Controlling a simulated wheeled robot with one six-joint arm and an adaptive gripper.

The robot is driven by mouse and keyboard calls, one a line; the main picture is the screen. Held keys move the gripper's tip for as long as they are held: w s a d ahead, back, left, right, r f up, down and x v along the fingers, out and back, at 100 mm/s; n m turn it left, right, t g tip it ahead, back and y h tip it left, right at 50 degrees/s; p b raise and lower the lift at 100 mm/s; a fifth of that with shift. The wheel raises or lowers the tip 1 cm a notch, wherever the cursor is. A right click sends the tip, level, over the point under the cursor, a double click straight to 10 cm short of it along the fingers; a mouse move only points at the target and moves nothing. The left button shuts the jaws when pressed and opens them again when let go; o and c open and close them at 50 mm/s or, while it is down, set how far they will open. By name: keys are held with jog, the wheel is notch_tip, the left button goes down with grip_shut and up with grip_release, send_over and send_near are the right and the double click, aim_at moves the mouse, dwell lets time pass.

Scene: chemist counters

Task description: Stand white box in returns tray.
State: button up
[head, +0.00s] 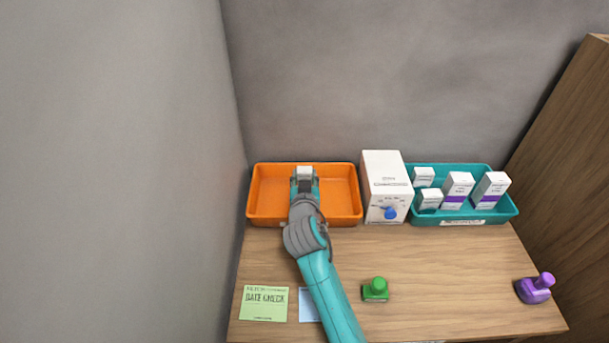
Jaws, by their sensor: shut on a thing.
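My gripper (305,183) is over the orange tray (262,214) at the back left of the counter. It is shut on a small white box (305,172), whose top shows between the fingertips. The box looks upright. My gripper and arm hide its lower part, so I cannot tell whether it touches the tray floor. No label on the orange tray is visible. The rest of the orange tray looks empty.
A white machine with a blue knob (385,187) stands right of the orange tray. A teal tray (494,217) holds several white boxes. A green stamp (375,290), purple stamp (536,288), green card (264,304) and pale blue card (309,305) lie in front.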

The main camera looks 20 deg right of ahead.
jog(key=o, duration=1)
jog(key=shift+o, duration=0.2)
jog(key=shift+r, duration=0.3)
jog(key=v, duration=1.2)
jog(key=shift+r, duration=0.35)
